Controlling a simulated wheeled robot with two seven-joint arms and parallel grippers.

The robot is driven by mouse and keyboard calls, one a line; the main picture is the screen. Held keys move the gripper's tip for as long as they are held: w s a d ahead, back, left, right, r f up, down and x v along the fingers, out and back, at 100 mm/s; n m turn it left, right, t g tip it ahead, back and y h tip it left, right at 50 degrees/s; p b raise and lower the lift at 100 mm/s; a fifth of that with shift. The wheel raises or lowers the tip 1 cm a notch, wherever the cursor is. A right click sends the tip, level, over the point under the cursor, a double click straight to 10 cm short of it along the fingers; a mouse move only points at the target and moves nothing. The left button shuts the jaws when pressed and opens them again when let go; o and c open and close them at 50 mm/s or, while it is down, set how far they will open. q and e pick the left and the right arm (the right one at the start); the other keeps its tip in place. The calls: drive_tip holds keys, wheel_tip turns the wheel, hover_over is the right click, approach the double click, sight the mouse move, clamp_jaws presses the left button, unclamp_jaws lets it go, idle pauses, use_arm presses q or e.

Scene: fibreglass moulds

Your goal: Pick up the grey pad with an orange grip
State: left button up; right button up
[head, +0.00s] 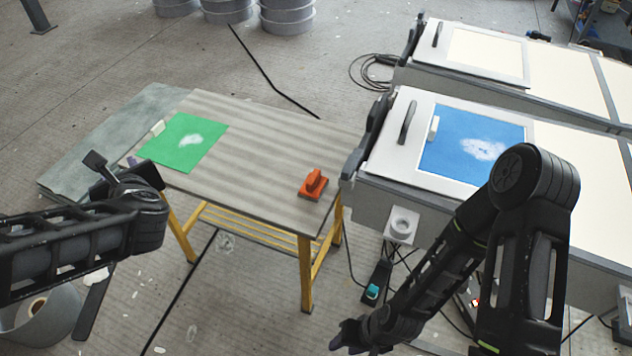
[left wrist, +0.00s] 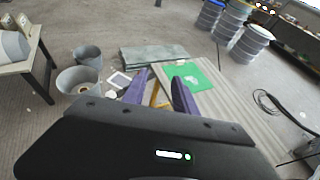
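The pad with the orange grip (head: 313,185) lies near the right front corner of the wooden-topped table (head: 262,140). Its upper side looks orange-red with an upright grip; little or no grey shows from here. It is not seen in the left wrist view. My left gripper (head: 128,162) is by the table's left end, well away from the pad. In the left wrist view its two purple fingers (left wrist: 158,92) stand apart with nothing between them. My right gripper (head: 347,336) is low in front of the table, below the pad; its fingers are too dark to read.
A green sheet (head: 186,143) with a white patch lies on the table's left end. A grey bench (head: 395,165) with a blue sheet (head: 455,135) and a handle stands to the right. A grey slab (head: 95,150) lies behind left. A bucket (head: 45,318) is at lower left.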

idle(0.4)
use_arm(q)
drive_tip(key=d+f+m+g+h, duration=0.1)
drive_tip(key=d+f+m+h, duration=0.3)
drive_tip(key=d+f+m, duration=0.6)
drive_tip(key=d+f+m+g+h, duration=0.25)
drive_tip(key=d+f+m, duration=0.35)
drive_tip(key=f+m, duration=0.7)
drive_tip(key=s+d+f+m+g+h, duration=0.2)
drive_tip(key=s+d+f+m+g, duration=0.1)
drive_tip(key=s+d+f+m, duration=0.3)
drive_tip(key=s+d+f+m+g+h, duration=0.3)
drive_tip(key=s+d+f+m, duration=0.4)
drive_tip(key=s+f+m, duration=0.4)
drive_tip(key=s+m, duration=0.1)
drive_tip(key=s, duration=0.2)
drive_tip(key=shift+m+g+h, duration=0.35)
drive_tip(key=shift+m, duration=0.05)
drive_tip(key=shift+o, duration=0.3)
drive_tip(key=shift+d, duration=0.1)
